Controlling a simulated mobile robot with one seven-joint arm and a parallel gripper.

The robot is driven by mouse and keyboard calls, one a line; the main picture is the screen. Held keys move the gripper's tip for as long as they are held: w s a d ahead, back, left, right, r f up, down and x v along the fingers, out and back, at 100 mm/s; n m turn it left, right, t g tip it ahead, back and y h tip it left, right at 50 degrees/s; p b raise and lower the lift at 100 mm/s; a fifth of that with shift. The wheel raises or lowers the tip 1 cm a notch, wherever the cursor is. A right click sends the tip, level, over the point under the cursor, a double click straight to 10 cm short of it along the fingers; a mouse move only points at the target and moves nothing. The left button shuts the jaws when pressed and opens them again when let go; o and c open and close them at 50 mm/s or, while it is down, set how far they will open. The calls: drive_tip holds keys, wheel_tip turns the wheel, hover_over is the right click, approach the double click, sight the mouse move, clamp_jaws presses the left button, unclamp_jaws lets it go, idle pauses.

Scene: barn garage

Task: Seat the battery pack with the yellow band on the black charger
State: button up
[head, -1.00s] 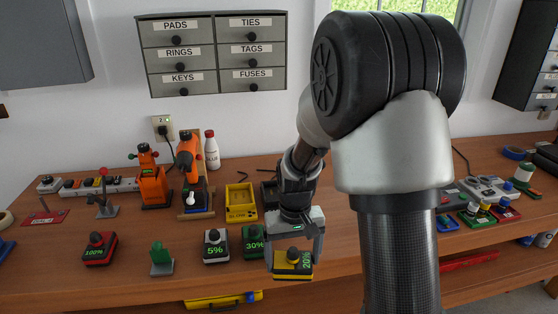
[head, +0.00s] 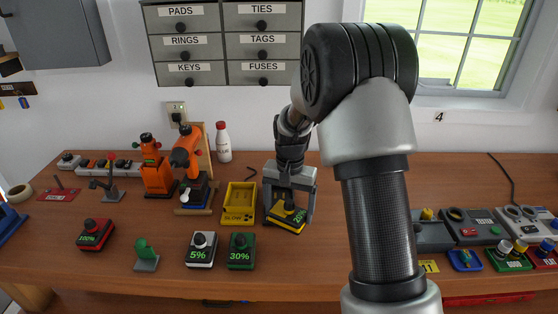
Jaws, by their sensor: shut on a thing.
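My gripper (head: 288,207) is shut on the battery pack with the yellow band (head: 287,219), which reads 20% and has a dark knob on top. The pack is slightly turned, just right of the yellow charger (head: 240,204). The black charger cannot be made out clearly; my gripper and the pack cover the area where a dark shape stood earlier. I cannot tell whether the pack touches anything beneath it.
A white 5% pack (head: 201,250) and a green 30% pack (head: 241,251) stand in front of the yellow charger. A red 100% pack (head: 96,234) and a green-handled stand (head: 146,254) are further left. Orange drills (head: 187,160) and a white bottle (head: 223,142) stand behind.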

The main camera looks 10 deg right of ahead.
drive_tip(key=w+r+m+p, duration=0.1)
drive_tip(key=w+m, duration=0.2)
drive_tip(key=w, duration=0.1)
drive_tip(key=w+r+m+p, duration=0.1)
drive_tip(key=w+r+m, duration=0.1)
drive_tip(key=w+m, duration=0.2)
drive_tip(key=w+r+m+p, duration=0.1)
drive_tip(key=w+m+p, duration=0.1)
drive_tip(key=w, duration=0.3)
drive_tip(key=shift+a+r+m, duration=0.15)
drive_tip(key=shift+r+m, duration=0.25)
drive_tip(key=shift+m, duration=1)
drive_tip(key=shift+w+f+b, duration=0.2)
drive_tip(key=shift+f+b, duration=0.3)
drive_tip(key=shift+f, duration=0.3)
drive_tip(key=shift+w+f+b, duration=0.15)
drive_tip(key=shift+f+b, duration=0.3)
drive_tip(key=shift+f, duration=0.35)
drive_tip(key=shift+w+f+b, duration=0.2)
drive_tip(key=shift+f+b, duration=0.3)
drive_tip(key=shift+f, duration=0.3)
drive_tip(key=shift+f+b, duration=0.75)
drive_tip(key=shift+f, duration=0.6)
drive_tip(key=shift+f, duration=0.2)
drive_tip(key=o, duration=1.3)
drive_tip(key=shift+s, duration=0.1)
drive_tip(key=shift+r+p, duration=2.25)
drive_tip(key=shift+r, duration=2.2)
